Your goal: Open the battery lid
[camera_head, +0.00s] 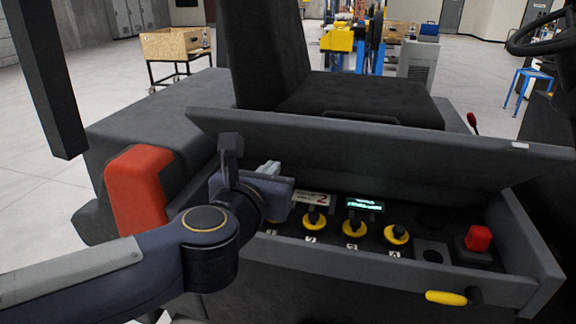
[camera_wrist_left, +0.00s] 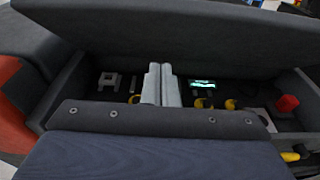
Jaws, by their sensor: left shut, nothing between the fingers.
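The battery lid (camera_head: 380,150) is a long dark grey panel below the seat, raised and tilted back above the battery compartment. In the left wrist view the lid (camera_wrist_left: 190,40) spans the upper part of the picture. The compartment's front wall (camera_head: 400,268) is in front of it, and the inside shows through the gap. My left gripper (camera_head: 268,170) is at the left end of the compartment, below the raised lid. In the left wrist view its two light grey fingers (camera_wrist_left: 161,84) are together and empty. I cannot tell whether they touch the lid. My right gripper is not in view.
Inside are several yellow-ringed knobs (camera_head: 353,227), a lit green display (camera_head: 364,204) and a red switch (camera_head: 478,238). A yellow handle (camera_head: 446,298) sticks out at the front right. A red block (camera_head: 140,187) is left of the compartment. The seat (camera_head: 340,95) rises behind the lid.

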